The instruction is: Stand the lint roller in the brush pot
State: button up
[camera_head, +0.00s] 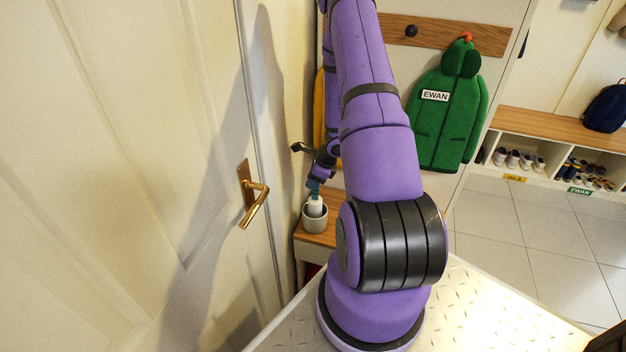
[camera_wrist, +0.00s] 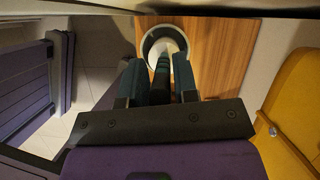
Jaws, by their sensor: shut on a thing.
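The brush pot (camera_head: 314,223) is a pale grey round cup on the wooden bench top in the head view. The lint roller (camera_head: 315,205) shows as a white cylinder rising from the pot's mouth, roughly upright, its lower end hidden by the rim. My gripper (camera_head: 314,187) is above the pot, shut on the roller's dark handle. In the wrist view the handle (camera_wrist: 161,75) lies between the teal fingers of my gripper (camera_wrist: 159,78). The pot's rim (camera_wrist: 146,42) encircles the roller's pale end there. I cannot tell whether the roller touches the pot's floor.
The wooden bench top (camera_head: 312,238) is narrow and sits beside a cream door with a brass handle (camera_head: 255,200). A green coat (camera_head: 447,110) hangs right of my arm. A yellow item (camera_wrist: 298,95) hangs at the right of the wrist view. Cubbies with shoes stand farther right.

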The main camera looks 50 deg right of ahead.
jog(key=o, duration=0.9)
jog(key=v, duration=1)
jog(key=shift+s+d+r, duration=0.1)
jog(key=shift+r, duration=0.3)
